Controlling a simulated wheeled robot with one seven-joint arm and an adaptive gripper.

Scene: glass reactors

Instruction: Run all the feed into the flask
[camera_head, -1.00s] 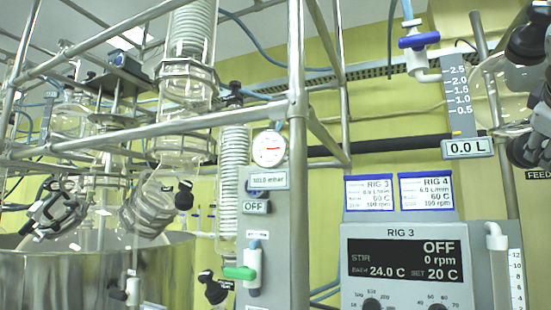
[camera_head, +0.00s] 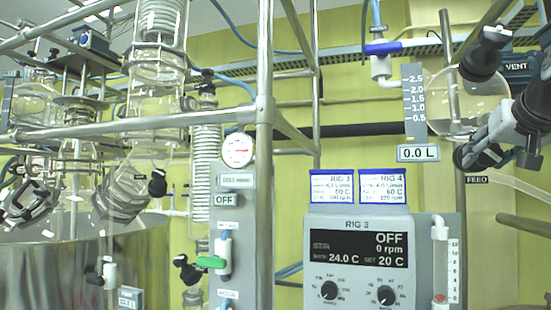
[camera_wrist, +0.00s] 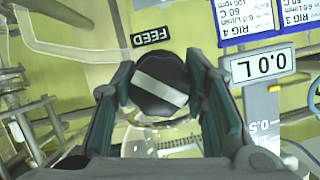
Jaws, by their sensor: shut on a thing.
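The FEED valve knob (camera_head: 466,155) is black and sits under the round glass feed vessel (camera_head: 480,105) at the right of the head view. The same knob, with a white diagonal stripe, fills the middle of the wrist view (camera_wrist: 160,88). My gripper (camera_wrist: 165,85) is shut on it, one finger on each side. In the head view my gripper (camera_head: 490,140) reaches it from the right. The readout (camera_head: 418,153) beside the vessel shows 0.0 L. A large glass flask (camera_head: 60,228) sits in a steel bath at the left.
A black VENT valve (camera_head: 480,62) is above the vessel. The RIG 3 control box (camera_head: 360,262) reads OFF, 0 rpm. A metal post (camera_head: 265,150) and frame bars stand at the left and middle. A pale tube (camera_wrist: 75,50) runs from the FEED valve.

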